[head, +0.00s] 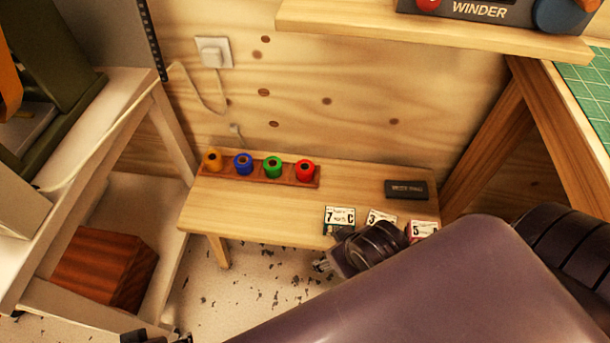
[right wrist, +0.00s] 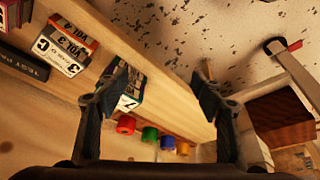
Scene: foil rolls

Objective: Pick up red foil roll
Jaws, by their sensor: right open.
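The red foil roll (head: 305,170) stands upright at the right end of a wooden rack (head: 314,184) on the low bench, beside the green roll (head: 273,167). My right gripper (head: 322,266) is in front of the bench, below and right of the rack, apart from the roll. In the right wrist view its fingers (right wrist: 161,88) are spread with nothing held. A dark piece at the bottom edge of the head view may be my left gripper (head: 155,338); its jaws cannot be made out.
Several labelled boxes (head: 340,216) and a dark block (head: 406,189) lie on the bench's right part. A shelf (head: 430,38) overhangs behind. The bench middle (head: 270,208) is clear.

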